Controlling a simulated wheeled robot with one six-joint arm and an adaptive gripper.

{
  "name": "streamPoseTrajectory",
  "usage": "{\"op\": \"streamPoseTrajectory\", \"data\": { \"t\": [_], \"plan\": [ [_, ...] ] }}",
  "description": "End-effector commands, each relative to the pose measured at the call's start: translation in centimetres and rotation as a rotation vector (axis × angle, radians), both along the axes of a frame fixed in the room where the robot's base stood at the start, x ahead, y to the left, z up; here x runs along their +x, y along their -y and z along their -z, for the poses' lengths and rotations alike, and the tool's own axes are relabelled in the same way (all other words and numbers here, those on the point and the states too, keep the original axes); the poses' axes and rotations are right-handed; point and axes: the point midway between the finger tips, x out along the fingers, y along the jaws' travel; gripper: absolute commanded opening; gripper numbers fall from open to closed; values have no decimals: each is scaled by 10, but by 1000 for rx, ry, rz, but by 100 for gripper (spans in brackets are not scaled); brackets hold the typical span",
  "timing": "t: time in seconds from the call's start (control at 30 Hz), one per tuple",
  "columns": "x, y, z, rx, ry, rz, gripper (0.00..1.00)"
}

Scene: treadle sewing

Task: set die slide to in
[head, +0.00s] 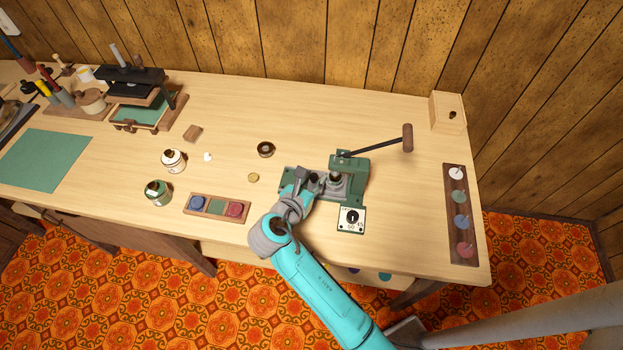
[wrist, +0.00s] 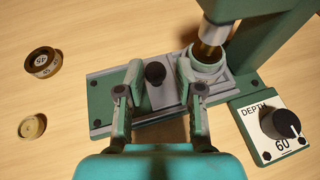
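The green press (head: 355,172) stands on the table with its lever (head: 380,145) reaching to the right. In the wrist view its grey die slide (wrist: 172,98) lies on a green base (wrist: 105,98). The slide carries a black knob (wrist: 155,73) and a pale die cup (wrist: 207,70), which sits at or just under the brass-tipped ram (wrist: 208,48). My gripper (wrist: 153,92) is open over the slide. One finger is on each side, with the knob showing between and just beyond the fingertips. I cannot tell whether a finger touches the slide or knob. My arm partly hides the base in the head view.
A depth dial (wrist: 280,125) reading 60 stands right of the slide. A dark ring (head: 265,149) and a brass disc (head: 253,177) lie to the left. A tray of coloured discs (head: 219,207) is near the front edge. Bare table lies behind the press.

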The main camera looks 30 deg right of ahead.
Motion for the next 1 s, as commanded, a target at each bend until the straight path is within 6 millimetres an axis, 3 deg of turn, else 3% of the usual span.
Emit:
{"op": "streamPoseTrajectory", "data": {
  "t": [0.17, 0.63, 1.0],
  "plan": [
    [-8, -12, -6, 0, 0, -3, 36],
    [-58, -73, -39, 0, 2, -4, 36],
    [-70, -86, -46, 0, 0, 1, 36]
  ]
}}
